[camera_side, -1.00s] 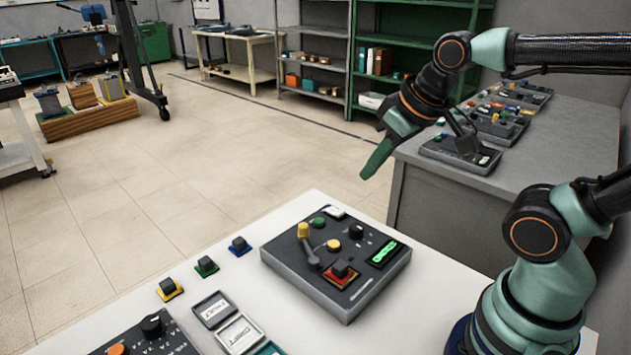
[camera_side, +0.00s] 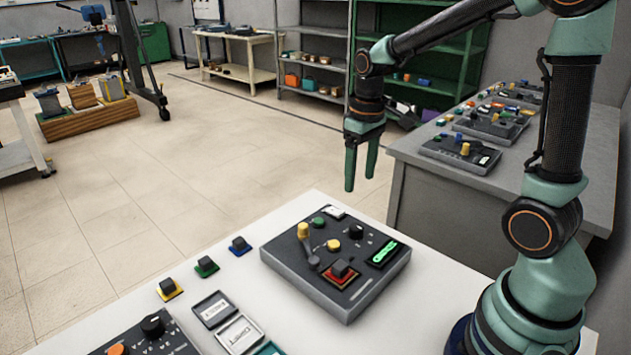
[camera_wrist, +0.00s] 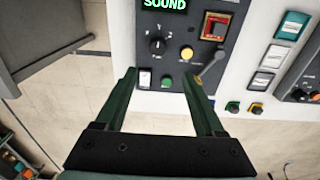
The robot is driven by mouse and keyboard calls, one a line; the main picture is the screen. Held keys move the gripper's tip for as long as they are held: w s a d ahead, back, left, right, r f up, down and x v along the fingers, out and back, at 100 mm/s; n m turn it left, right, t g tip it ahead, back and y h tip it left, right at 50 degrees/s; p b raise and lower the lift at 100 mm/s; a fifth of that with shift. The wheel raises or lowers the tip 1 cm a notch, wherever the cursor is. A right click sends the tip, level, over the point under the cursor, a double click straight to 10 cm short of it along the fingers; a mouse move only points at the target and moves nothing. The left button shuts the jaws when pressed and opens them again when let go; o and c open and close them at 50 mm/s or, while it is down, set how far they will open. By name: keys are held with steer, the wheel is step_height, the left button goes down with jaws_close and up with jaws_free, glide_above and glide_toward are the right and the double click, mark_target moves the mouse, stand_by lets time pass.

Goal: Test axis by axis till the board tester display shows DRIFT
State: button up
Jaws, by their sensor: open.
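The board tester (camera_side: 336,262) is a dark box on the white table. Its display (camera_side: 383,254) is lit green, and in the wrist view the display (camera_wrist: 165,5) reads SOUND. The tester carries a black knob (camera_wrist: 158,45), a yellow button (camera_wrist: 187,53), a green button (camera_wrist: 167,82) and a white switch (camera_wrist: 145,80). My gripper (camera_side: 360,182) is open and empty, pointing down above and behind the tester, touching nothing.
Blocks on yellow (camera_side: 170,292), green (camera_side: 206,268) and blue (camera_side: 239,247) bases stand left of the tester. Labelled trays (camera_side: 239,334) and another control box (camera_side: 145,338) lie in front. A grey bench (camera_side: 440,185) with several devices stands behind right.

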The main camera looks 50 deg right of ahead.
mark_target(356, 226)
steer(key=f, duration=1.3)
steer(key=shift+w+d, duration=0.2)
steer(key=shift+d, duration=0.1)
jaws_close()
